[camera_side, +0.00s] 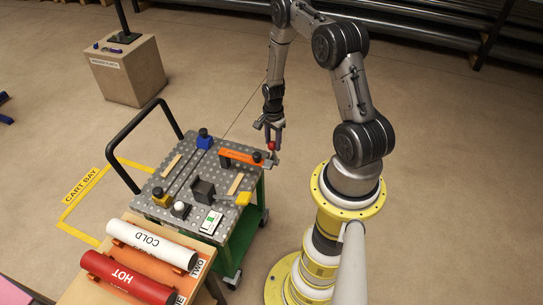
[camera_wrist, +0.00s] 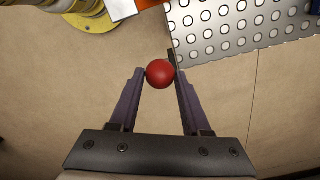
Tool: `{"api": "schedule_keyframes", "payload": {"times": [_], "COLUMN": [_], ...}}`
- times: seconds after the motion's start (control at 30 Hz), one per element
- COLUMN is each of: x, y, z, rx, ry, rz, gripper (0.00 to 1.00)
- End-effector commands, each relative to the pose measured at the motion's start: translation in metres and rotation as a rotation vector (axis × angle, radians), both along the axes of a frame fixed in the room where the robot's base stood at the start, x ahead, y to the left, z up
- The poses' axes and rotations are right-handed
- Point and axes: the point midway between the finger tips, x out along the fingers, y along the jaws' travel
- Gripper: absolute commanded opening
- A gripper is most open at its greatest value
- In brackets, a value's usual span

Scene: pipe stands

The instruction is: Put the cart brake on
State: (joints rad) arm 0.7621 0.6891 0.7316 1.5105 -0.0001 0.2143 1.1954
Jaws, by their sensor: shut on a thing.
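The cart (camera_side: 222,187) has a grey perforated top, a green frame and a black push handle (camera_side: 128,128). A red ball knob (camera_side: 272,145) sits at the cart's right edge, near the end of an orange bar. My gripper (camera_side: 271,138) points down at this edge and is shut on the knob. In the wrist view, the red knob (camera_wrist: 160,74) is between the two fingertips, beside the corner of the perforated top (camera_wrist: 240,32). A short dark piece shows just behind the knob. The rest of any lever under it is hidden.
On the cart top are an orange bar (camera_side: 240,157), a blue block (camera_side: 204,140), a dark block (camera_side: 202,191) and a yellow piece (camera_side: 243,198). A table with red and white cylinders (camera_side: 150,244) stands at the front left.

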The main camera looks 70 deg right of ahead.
Motion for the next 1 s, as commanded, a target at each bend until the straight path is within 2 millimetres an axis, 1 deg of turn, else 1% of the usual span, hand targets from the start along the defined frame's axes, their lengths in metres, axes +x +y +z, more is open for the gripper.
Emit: {"api": "schedule_keyframes", "payload": {"times": [0.03,0.3,0.63,0.73,0.77,0.8,0.9,1.0], "x": [0.002,0.003,0.004,0.004,0.004,0.004,0.004,0.003], "y": [-0.006,-0.018,-0.019,-0.022,-0.022,-0.022,-0.021,-0.021], "z": [0.002,0.007,0.008,0.009,0.009,0.009,0.008,0.008], "rx": [-0.006,-0.007,-0.009,-0.01,-0.01,-0.01,-0.008,-0.006], "ry": [-0.006,-0.007,-0.009,-0.01,-0.01,-0.01,-0.009,-0.006], "rz": [-0.001,0.0,0.001,0.001,0.001,0.002,0.001,0.001], "gripper": [0.27,0.27,0.27,0.27,0.51,0.58,0.75,0.75]}}
